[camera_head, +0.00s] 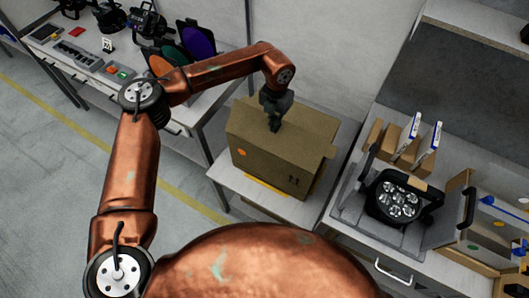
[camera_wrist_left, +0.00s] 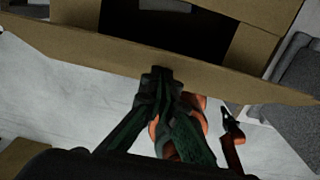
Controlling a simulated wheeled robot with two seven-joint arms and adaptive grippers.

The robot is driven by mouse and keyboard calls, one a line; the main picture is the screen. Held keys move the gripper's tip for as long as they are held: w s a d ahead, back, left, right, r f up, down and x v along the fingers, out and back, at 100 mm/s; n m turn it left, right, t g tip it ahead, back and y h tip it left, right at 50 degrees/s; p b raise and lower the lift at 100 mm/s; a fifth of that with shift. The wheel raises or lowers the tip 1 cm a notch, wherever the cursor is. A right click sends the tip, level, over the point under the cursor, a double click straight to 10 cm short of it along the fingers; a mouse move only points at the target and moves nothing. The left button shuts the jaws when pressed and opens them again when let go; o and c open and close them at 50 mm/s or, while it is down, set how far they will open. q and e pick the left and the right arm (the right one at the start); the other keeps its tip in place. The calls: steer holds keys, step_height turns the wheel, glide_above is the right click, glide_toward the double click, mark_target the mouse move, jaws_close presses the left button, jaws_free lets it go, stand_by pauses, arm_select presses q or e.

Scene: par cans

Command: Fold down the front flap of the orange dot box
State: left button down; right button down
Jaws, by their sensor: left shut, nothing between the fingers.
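The orange dot box (camera_head: 262,165) is a brown cardboard box with an orange dot on its near side. It stands upright. My left gripper (camera_head: 275,124) points down at the box's top, its fingers shut and empty. In the left wrist view, the shut fingertips (camera_wrist_left: 158,78) overlap the lower edge of a long cardboard panel (camera_wrist_left: 80,48). A dark opening (camera_wrist_left: 160,25) shows beyond that panel, with cardboard on both sides. I cannot tell whether the fingertips touch the panel. My right gripper is not in view.
The box stands on a light table (camera_head: 222,185) with something yellow under its near edge. On the right, a grey tray (camera_head: 345,212) holds a black par can (camera_head: 400,198). A bench (camera_head: 120,62) with coloured discs and equipment is at the left.

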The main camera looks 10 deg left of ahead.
arm_select(q)
steer(key=shift+w+d+b, duration=0.25)
steer(key=shift+w+b, duration=0.05)
steer(key=shift+w, duration=0.45)
steer(key=shift+w+d+b, duration=0.3)
steer(key=shift+w+b, duration=0.05)
steer(key=shift+w, duration=0.4)
steer(key=shift+w+d+b, duration=0.25)
steer(key=shift+w+b, duration=0.05)
steer(key=shift+w, duration=0.45)
steer(key=shift+f, duration=0.2)
step_height(320, 180, down, 7)
steer(key=shift+f+b, duration=0.1)
steer(key=shift+b, duration=1.1)
step_height(320, 180, up, 12)
steer(key=p, duration=0.7)
glide_above(280, 129)
steer(key=w, duration=0.4)
steer(key=shift+s+a, duration=0.15)
